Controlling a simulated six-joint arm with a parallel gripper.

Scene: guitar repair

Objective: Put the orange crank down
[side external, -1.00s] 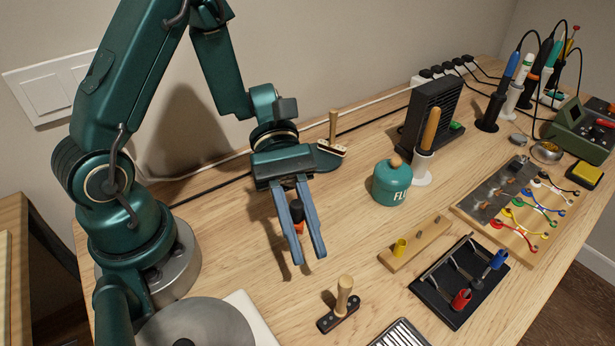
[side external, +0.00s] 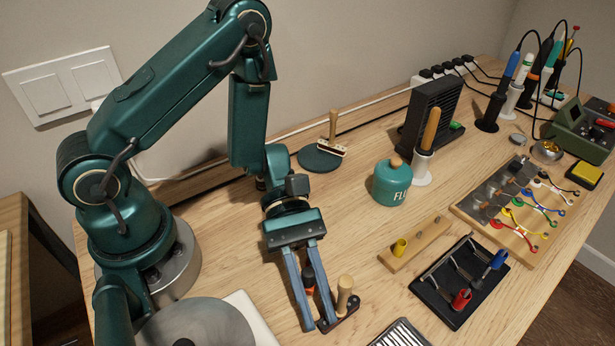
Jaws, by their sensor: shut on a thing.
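My gripper (side external: 318,322) points down toward the front of the table, its two blue fingers on either side of the orange crank (side external: 310,291). The crank shows a black upper part and an orange part below, and is held between the fingers. Its lower end is hidden, and I cannot tell whether it touches anything. A wooden strip (side external: 425,243) carries a yellow crank (side external: 400,247) at its left end and bare pegs. A black stand (side external: 445,297) holds a red crank (side external: 461,299) and a blue crank (side external: 497,260).
A wooden-handled tool with a dark base (side external: 345,295) stands close to the right of my fingers. A green flux jar (side external: 392,185) stands behind the strip. A slotted metal piece (side external: 400,334) lies at the front edge.

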